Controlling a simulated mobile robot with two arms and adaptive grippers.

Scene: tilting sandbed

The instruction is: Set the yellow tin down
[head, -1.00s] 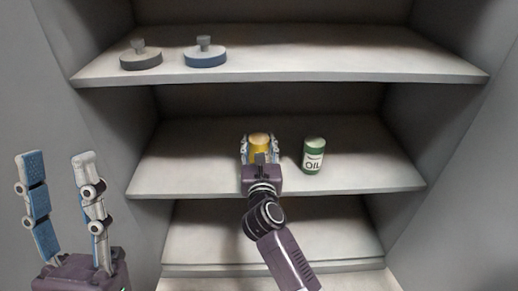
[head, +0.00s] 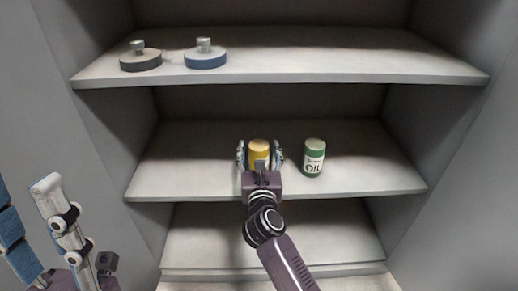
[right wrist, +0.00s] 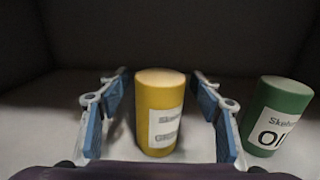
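The yellow tin (head: 258,150) stands upright on the middle shelf (head: 370,180). My right gripper (head: 260,155) is around it, with one finger on each side. In the right wrist view the yellow tin (right wrist: 159,110) shows a white label, and gaps show between it and the blue pads of my right gripper (right wrist: 163,115), so the fingers are apart from it. My left gripper (head: 30,235) is at the lower left, away from the shelves, its fingers spread and empty, partly cut off by the picture edge.
A green oil tin (head: 314,158) stands just right of my right gripper on the same shelf; it also shows in the right wrist view (right wrist: 275,115). A dark disc with a knob (head: 140,60) and a blue one (head: 205,58) sit on the upper shelf. The lower shelf (head: 320,235) looks clear.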

